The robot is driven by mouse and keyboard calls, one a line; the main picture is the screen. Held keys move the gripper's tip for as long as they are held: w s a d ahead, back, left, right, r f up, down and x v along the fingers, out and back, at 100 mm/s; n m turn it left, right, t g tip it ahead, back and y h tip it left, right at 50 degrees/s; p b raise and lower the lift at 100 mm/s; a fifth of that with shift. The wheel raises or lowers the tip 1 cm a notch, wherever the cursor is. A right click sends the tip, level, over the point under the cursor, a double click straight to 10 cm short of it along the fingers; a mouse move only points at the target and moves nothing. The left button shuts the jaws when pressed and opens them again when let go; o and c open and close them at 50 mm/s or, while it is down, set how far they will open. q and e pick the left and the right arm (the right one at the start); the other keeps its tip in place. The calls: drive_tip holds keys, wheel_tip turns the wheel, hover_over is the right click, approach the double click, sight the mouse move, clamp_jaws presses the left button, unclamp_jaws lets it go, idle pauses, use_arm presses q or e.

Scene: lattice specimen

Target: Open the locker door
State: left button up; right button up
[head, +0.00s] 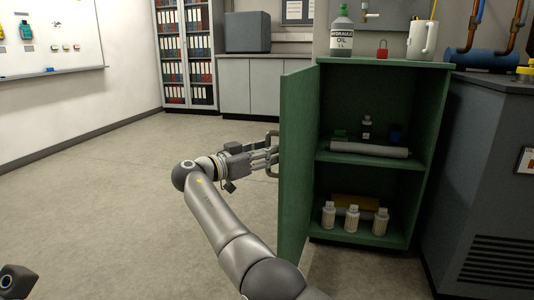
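The green locker (438,120) stands at the right with its front open. Its green door (295,165) is swung wide open, standing out from the locker's left side towards me. A grey bar handle (274,137) sticks out from the door's outer face. My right gripper (270,158) reaches to this handle from the left, with its fingers at the bar. The fingers and bar overlap in the picture, so I cannot tell whether they are closed on it. Part of my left arm shows at the lower left corner; its gripper is out of view.
Inside the locker are several white bottles (351,220) below and a grey roll (369,149) on the shelf. A dark cabinet (478,170) adjoins at right. The left floor is clear.

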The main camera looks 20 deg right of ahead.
drive_tip(key=v, duration=1.2)
